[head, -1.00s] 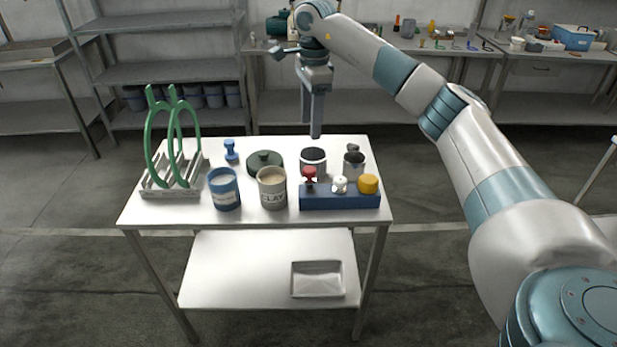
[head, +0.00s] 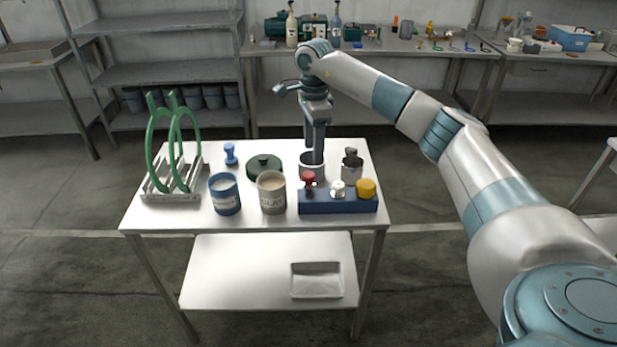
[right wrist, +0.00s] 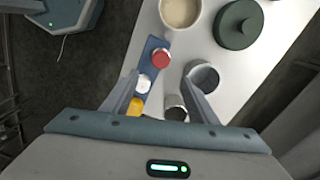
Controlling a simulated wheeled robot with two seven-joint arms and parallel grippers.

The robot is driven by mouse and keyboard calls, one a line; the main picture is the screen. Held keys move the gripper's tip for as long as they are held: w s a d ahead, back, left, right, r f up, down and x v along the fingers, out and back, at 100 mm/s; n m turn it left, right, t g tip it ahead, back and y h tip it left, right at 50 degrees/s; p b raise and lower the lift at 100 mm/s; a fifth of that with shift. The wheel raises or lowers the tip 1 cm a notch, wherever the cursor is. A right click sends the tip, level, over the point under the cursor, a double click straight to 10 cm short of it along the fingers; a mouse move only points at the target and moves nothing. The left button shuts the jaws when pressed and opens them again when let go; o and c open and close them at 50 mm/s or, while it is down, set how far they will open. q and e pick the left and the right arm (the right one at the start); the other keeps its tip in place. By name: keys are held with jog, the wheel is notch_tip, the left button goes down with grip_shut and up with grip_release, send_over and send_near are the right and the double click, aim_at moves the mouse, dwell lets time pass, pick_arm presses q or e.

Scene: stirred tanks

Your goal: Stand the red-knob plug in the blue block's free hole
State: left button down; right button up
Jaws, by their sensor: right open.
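The blue block (head: 338,205) lies at the front right of the white table, with three knobbed plugs along its top. The red-knob plug (head: 309,179) is at its left end, its dark lower part showing above the block; I cannot tell how it is seated. The white-knob plug (head: 338,188) is in the middle and the yellow-knob plug (head: 366,188) at the right end. The red knob (right wrist: 160,57) also shows in the right wrist view, past my fingertips. My right gripper (head: 315,160) is open and empty, above the table behind the block. My left gripper is not in view.
Two grey cups (head: 311,172) (head: 352,170) stand behind the block. A clay tin (head: 271,196), a blue tin (head: 225,197), a dark green lid (head: 264,168), a blue knobbed piece (head: 230,154) and a rack with green rings (head: 171,196) fill the left. The table's front edge is clear.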

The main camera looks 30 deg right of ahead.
aim_at(309, 174)
notch_tip(309, 174, down, 4)
jog(key=shift+p, duration=0.75)
jog(key=shift+f, duration=0.65)
jog(key=shift+a, duration=0.1)
jog(key=shift+w+a+f+p, duration=0.1)
jog(key=shift+a+f+p, duration=0.1)
jog(key=shift+f+p, duration=0.35)
jog(key=shift+a+f+p, duration=0.15)
jog(key=shift+f+p, duration=0.2)
jog(key=shift+p, duration=0.3)
notch_tip(309, 174, down, 2)
jog(key=shift+a+f+p, duration=0.1)
jog(key=shift+a+p, duration=0.05)
jog(key=shift+p, duration=0.4)
jog(key=shift+w+f, duration=0.1)
jog(key=shift+f, duration=0.5)
